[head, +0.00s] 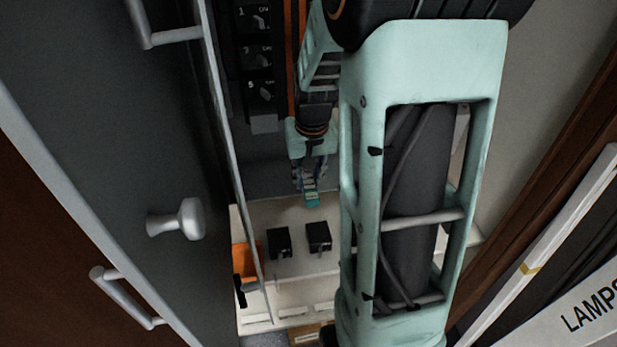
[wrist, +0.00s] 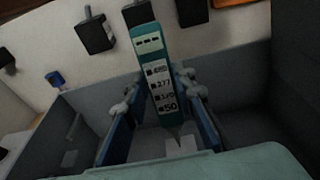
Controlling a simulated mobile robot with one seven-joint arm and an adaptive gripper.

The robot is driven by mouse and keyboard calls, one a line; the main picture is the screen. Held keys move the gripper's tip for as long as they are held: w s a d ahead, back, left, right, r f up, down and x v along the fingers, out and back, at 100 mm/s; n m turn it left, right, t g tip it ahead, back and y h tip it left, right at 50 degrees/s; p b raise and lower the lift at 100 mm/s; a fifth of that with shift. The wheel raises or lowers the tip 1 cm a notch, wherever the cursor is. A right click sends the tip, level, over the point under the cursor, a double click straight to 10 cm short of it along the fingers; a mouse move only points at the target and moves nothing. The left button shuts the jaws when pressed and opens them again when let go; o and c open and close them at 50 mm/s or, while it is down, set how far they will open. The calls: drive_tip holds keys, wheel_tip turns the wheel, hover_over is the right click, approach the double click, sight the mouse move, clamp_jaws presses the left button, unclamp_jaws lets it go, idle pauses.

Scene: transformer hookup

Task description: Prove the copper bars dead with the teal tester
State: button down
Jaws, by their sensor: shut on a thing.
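The teal tester (wrist: 150,42) shows in the wrist view with a white label of printed numbers. It sits between the two blue fingers of my gripper (wrist: 160,95), which is shut on it. In the head view the tester (head: 312,200) hangs below my gripper (head: 309,178), over a pale surface inside the cabinet. Narrow orange-brown vertical strips, which look like the copper bars (head: 288,22), run down the back of the cabinet above and behind my gripper. My arm hides part of them. I see no contact between the tester and the bars.
The grey cabinet door (head: 130,130) stands open at left. Numbered black switches (head: 259,55) line the back. Two black blocks with levers (head: 279,242) (head: 318,237) and an orange object (head: 246,262) are below. A LAMPS sign (head: 590,300) is at lower right.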

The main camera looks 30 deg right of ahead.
sight(313, 201)
drive_tip(key=shift+w+d, duration=0.1)
drive_tip(key=shift+w, duration=0.3)
idle(0.9)
drive_tip(key=shift+s+a+b, duration=0.1)
drive_tip(key=shift+s+a, duration=0.2)
drive_tip(key=shift+s, duration=0.8)
drive_tip(key=shift+s+a+b, duration=0.15)
drive_tip(key=shift+s+a, duration=0.2)
drive_tip(key=shift+s, duration=0.8)
drive_tip(key=shift+s+a+b, duration=0.1)
drive_tip(key=shift+s+a, duration=0.2)
drive_tip(key=shift+s, duration=0.8)
